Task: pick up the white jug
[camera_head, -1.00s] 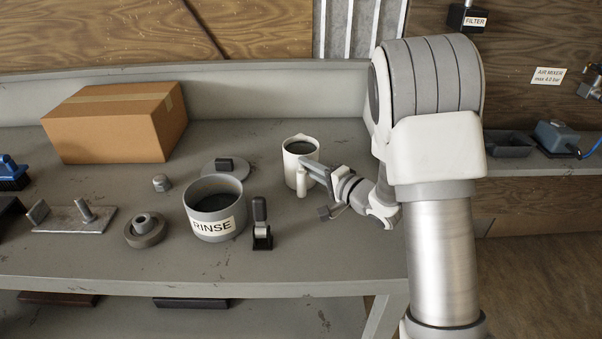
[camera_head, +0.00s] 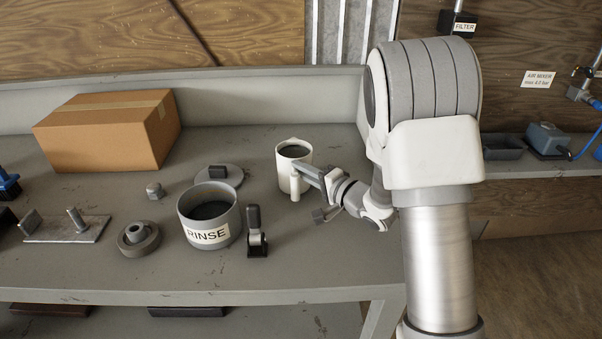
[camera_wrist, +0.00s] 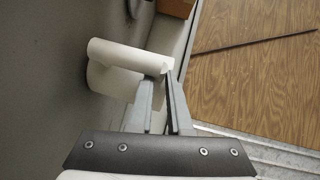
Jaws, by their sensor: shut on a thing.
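The white jug (camera_head: 288,184) stands upright near the back of the grey bench, to the right of the RINSE pot. Its open top shows a dark grey inside. Its upright handle is on the near side, by my gripper (camera_head: 300,173). My gripper reaches in from the right and is shut on the jug at its handle. In the wrist view the white handle (camera_wrist: 122,54) lies across the fingertips (camera_wrist: 162,78), with part of the jug body behind it. The exact finger contact is partly hidden. I see no clear gap under the jug.
The RINSE pot (camera_head: 208,235) and a black-handled clamp (camera_head: 256,238) stand left of the jug. A grey lid (camera_head: 228,181) lies behind the pot. A cardboard box (camera_head: 95,138) sits at the back left. The bench (camera_head: 330,262) is clear in front of the jug.

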